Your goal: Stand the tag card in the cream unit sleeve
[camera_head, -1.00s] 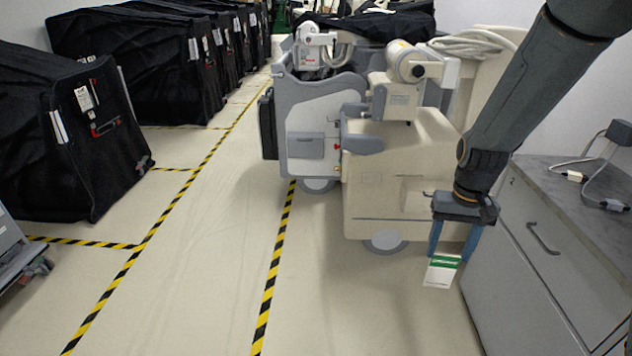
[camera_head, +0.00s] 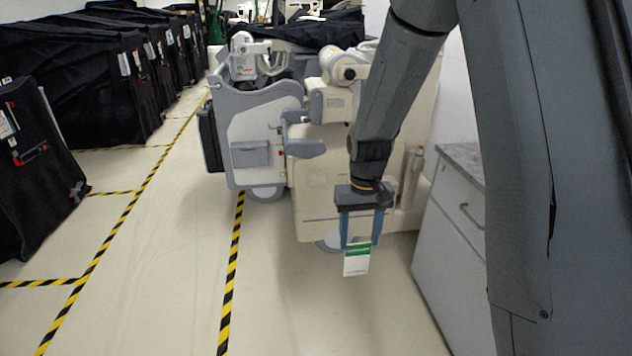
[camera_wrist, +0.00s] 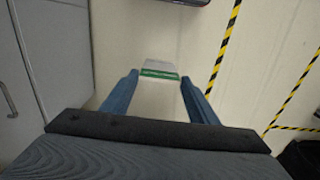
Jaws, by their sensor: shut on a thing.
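The tag card (camera_head: 357,260) is white with a green band across its top. My gripper (camera_head: 359,243) is shut on it by the green end, and the card hangs below the blue fingers. In the wrist view the card (camera_wrist: 160,68) shows between the fingertips. The cream unit (camera_head: 318,185) stands behind my gripper in the head view, with its front face partly hidden by the arm. I cannot make out the sleeve for certain. The card is apart from the unit in the picture.
A grey cabinet (camera_head: 440,262) with a worktop stands right of my gripper. A white and grey cart (camera_head: 262,140) stands left of the cream unit. Black covered carts (camera_head: 75,85) line the left side. The floor between the yellow-black tape lines is clear.

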